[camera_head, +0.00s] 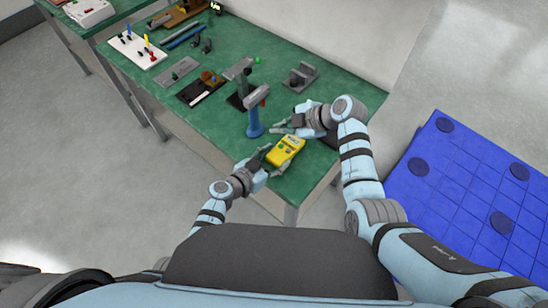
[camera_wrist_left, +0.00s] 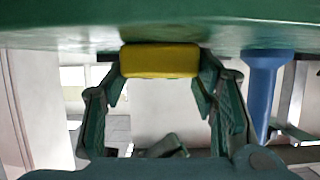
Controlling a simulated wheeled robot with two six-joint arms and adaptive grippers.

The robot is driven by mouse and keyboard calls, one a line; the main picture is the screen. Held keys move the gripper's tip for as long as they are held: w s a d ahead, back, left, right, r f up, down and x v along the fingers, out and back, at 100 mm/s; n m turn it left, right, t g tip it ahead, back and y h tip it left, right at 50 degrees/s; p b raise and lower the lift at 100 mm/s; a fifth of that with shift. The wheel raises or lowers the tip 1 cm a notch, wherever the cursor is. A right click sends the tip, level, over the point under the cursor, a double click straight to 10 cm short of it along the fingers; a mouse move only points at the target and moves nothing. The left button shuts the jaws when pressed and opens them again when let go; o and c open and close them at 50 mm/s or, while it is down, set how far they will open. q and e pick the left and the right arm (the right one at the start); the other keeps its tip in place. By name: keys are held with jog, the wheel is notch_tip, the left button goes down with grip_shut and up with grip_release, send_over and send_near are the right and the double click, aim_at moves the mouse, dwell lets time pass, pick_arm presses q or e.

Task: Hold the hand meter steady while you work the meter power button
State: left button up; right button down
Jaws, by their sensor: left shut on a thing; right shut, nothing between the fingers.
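The yellow hand meter (camera_head: 285,151) is at the front edge of the green bench, with a small dark display on its face. My left gripper (camera_head: 269,161) is shut on its near left end. In the left wrist view the meter (camera_wrist_left: 160,61) shows as a yellow block at the tips of my left fingers (camera_wrist_left: 163,80). My right gripper (camera_head: 284,129) is shut and empty, just beyond the meter's far side. Whether it touches the meter cannot be told. The power button is too small to make out.
A grey fixture (camera_head: 301,76) stands farther back. Several boards and tools lie along the bench (camera_head: 345,82) to the left.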

pick_arm(q)
jog(key=o, duration=1.4)
jog(key=shift+c, duration=0.2)
